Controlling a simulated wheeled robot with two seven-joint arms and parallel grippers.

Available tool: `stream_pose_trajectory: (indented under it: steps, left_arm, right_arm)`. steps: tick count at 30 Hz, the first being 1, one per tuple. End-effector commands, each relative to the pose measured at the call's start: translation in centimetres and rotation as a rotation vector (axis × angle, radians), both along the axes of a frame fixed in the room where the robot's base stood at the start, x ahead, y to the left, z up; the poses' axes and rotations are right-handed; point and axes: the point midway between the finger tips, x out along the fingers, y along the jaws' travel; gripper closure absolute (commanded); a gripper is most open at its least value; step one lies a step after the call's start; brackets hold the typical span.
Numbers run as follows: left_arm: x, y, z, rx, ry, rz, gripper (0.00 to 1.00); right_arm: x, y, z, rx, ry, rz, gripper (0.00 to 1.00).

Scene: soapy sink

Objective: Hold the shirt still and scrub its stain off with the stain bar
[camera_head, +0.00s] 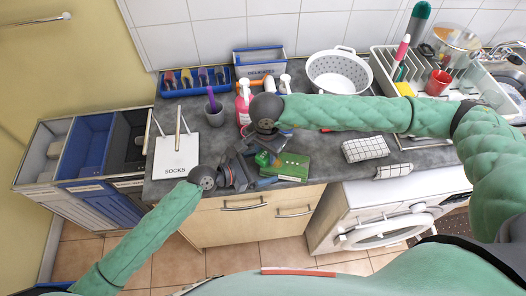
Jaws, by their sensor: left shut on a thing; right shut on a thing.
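A green folded cloth, which looks like the shirt (292,168), lies flat on the grey counter near its front edge. My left gripper (250,179) is shut at the shirt's left side, low against the counter. My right gripper (257,154) comes down from above, close to the left one, and is shut on a small greenish piece that looks like the stain bar (264,159). The bar is at the shirt's left part; I cannot tell whether it touches the cloth. The grippers hide part of the shirt, and the stain cannot be made out clearly.
A SOCKS board (175,156) lies left of the grippers. Spray bottles (243,103) and a dark cup (214,116) stand behind. A white colander (338,73), a dish rack (417,70) and a checked cloth (365,149) are to the right. Open bins (85,146) stand left of the counter.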

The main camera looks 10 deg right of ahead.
Motion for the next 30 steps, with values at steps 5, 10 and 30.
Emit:
stream_pose_trajectory:
  steps: [5,10,30]
  left_arm:
    - [0.0,0.0,0.0,-0.001,0.0,0.0,0.53]
    - [0.0,0.0,0.0,-0.001,0.0,0.0,0.54]
    - [0.0,0.0,0.1,-0.002,-0.001,0.001,0.54]
  right_arm:
    - [-0.5,-1.4,-0.3,-0.003,0.003,-0.001,0.85]
    - [-0.9,-2.2,-0.3,-0.003,0.003,0.0,0.85]
    - [-2.1,-5.6,-0.2,-0.005,0.005,-0.001,0.85]
